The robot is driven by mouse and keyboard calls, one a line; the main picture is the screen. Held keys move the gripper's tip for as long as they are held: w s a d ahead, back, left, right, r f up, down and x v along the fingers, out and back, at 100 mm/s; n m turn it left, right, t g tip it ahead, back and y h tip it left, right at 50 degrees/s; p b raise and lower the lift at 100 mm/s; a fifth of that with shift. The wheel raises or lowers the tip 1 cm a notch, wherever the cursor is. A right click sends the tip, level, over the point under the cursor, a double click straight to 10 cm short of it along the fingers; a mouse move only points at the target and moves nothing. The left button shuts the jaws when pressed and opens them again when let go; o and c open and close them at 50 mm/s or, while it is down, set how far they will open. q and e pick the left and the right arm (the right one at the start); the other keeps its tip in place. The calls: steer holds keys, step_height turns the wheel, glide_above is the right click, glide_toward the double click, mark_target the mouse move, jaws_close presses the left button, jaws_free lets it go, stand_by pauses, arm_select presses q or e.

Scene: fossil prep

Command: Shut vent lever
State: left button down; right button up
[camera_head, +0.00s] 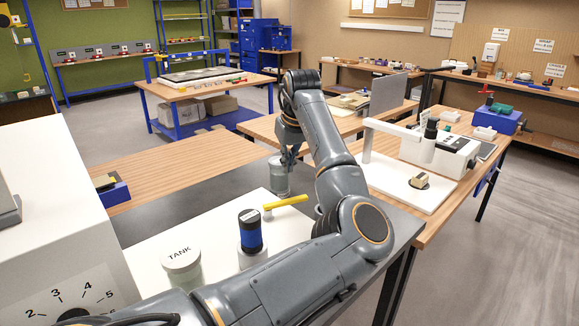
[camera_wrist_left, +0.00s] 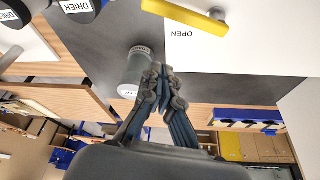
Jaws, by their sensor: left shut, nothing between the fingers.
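The vent lever (camera_head: 285,202) is a yellow bar on a short white stem at the right part of the white panel. In the left wrist view the yellow bar (camera_wrist_left: 185,16) lies at the top, close to the printed word OPEN. My left gripper (camera_head: 290,162) points down beyond the lever, apart from it, beside a clear cylinder with a grey lid (camera_head: 278,178). In the wrist view the left gripper's fingertips (camera_wrist_left: 160,78) are together and empty, in front of that cylinder (camera_wrist_left: 137,68). My right gripper is not in view.
A white TANK jar (camera_head: 181,265) and a blue-and-black drier cylinder (camera_head: 250,235) stand left of the lever. A white box with a numbered dial (camera_head: 70,296) is at the left. A microscope-like stand (camera_head: 435,150) is at the right.

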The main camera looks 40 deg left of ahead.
arm_select(q)
steer(key=f+p, duration=0.1)
steer(key=f, duration=0.1)
steer(key=f+p, duration=0.1)
steer(key=f, duration=0.1)
steer(key=f+p, duration=0.1)
steer(key=f, duration=0.2)
steer(key=shift+d, duration=0.25)
steer(key=shift+s+d, duration=0.35)
steer(key=shift+d, duration=0.15)
steer(key=shift+a+f, duration=0.1)
steer(key=shift+a, duration=0.1)
steer(key=shift+w, duration=0.1)
